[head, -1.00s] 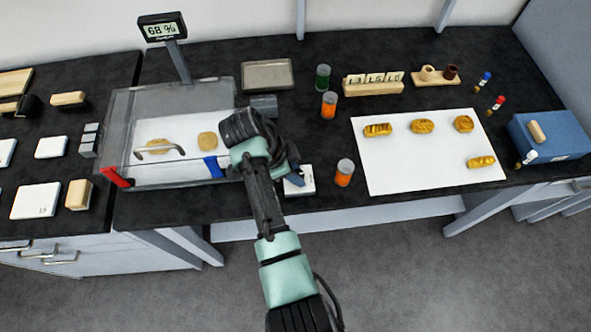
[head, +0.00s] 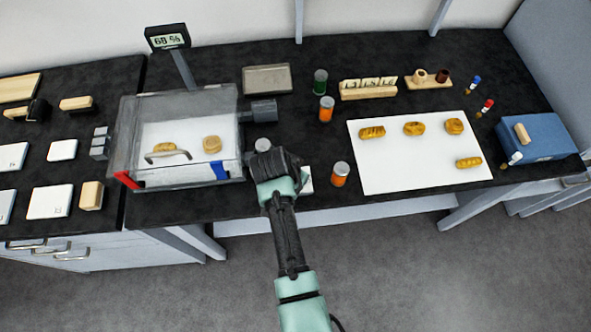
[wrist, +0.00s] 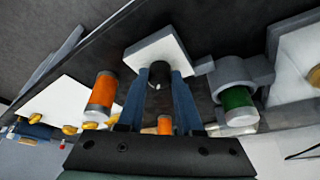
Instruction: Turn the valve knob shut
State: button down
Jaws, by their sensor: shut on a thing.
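A small dark knob (wrist: 159,72) sticks out from a white block (wrist: 150,52) in the wrist view. My gripper (wrist: 158,82) has its two blue fingers on either side of this knob, shut on it at the tips. I take it for the valve knob; no mark shows how far it is turned. In the head view my gripper (head: 272,163) points down near the front edge of the bench, right of the clear chamber. My wrist hides the fingers and most of the white block (head: 307,180) there.
An orange jar (head: 340,176) stands close on the right. A white sheet (head: 395,165) with several gilt pieces lies farther right. A display (head: 167,40) reads about 68 %.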

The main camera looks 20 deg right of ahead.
jog(key=n+p, duration=0.1)
jog(key=n, duration=0.1)
jog(key=n+t+y, duration=0.1)
jog(key=n, duration=0.1)
jog(key=shift+d+r+n+p, duration=0.15)
jog(key=shift+n+p, duration=0.15)
jog(key=shift+p, duration=0.1)
jog(key=shift+s+d+n+t+y+p, duration=0.15)
jog(key=shift+n+y, duration=0.35)
jog(key=shift+n, duration=0.6)
jog(key=shift+w+n+t+y+p, duration=0.2)
jog(key=shift+n+y, duration=0.3)
jog(key=shift+n, duration=0.6)
jog(key=c, duration=0.6)
grip_release()
jog(key=shift+o, duration=0.2)
jog(key=shift+s, duration=0.2)
jog(key=v, duration=1.2)
jog(key=shift+s+r+b, duration=0.15)
jog(key=shift+r+b, duration=0.15)
jog(key=shift+b, duration=0.05)
